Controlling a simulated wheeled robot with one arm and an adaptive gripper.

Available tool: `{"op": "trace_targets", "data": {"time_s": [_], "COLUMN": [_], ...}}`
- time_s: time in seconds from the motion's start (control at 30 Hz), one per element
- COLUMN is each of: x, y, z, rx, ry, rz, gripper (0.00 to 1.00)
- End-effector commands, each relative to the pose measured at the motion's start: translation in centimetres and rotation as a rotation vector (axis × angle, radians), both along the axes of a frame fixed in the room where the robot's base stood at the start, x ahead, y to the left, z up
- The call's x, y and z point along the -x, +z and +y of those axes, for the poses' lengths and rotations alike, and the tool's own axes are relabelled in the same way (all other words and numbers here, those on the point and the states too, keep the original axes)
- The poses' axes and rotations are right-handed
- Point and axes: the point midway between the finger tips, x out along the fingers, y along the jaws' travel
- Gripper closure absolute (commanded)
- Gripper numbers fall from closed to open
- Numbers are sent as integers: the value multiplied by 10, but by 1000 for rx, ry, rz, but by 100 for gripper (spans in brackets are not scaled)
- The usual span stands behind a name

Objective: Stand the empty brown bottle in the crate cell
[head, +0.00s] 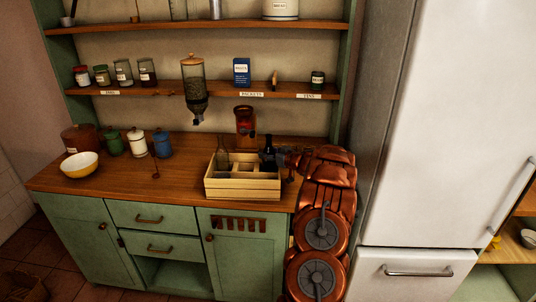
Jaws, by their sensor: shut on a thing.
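The light wooden crate (243,191) stands on the wooden counter and is divided into cells. A brownish glass bottle (222,163) stands upright in its back left part. A dark, almost black bottle (268,157) is upright at the crate's back right, at the tip of my arm. My gripper (277,156) reaches in from the right and is shut on this dark bottle. The fingers are small and dark here, partly hidden by my copper arm. I cannot tell whether the dark bottle's base rests in a cell or hangs above it.
A red grinder-like device (245,121) stands behind the crate. A hanging glass dispenser (195,88) is above its left side. Canisters (137,142) and a yellow bowl (80,165) are at left. The counter between bowl and crate is mostly clear. A fridge (447,120) stands at right.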

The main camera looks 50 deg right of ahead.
Motion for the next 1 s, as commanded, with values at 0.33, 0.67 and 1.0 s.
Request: {"op": "trace_targets", "data": {"time_s": [0.33, 0.67, 1.0], "x": [0, 0, 19], "y": [-3, -3, 3], "z": [0, 0, -1], "rx": [0, 0, -1], "ry": [0, 0, -2], "rz": [0, 0, 0], "gripper": [25, 17, 17]}}
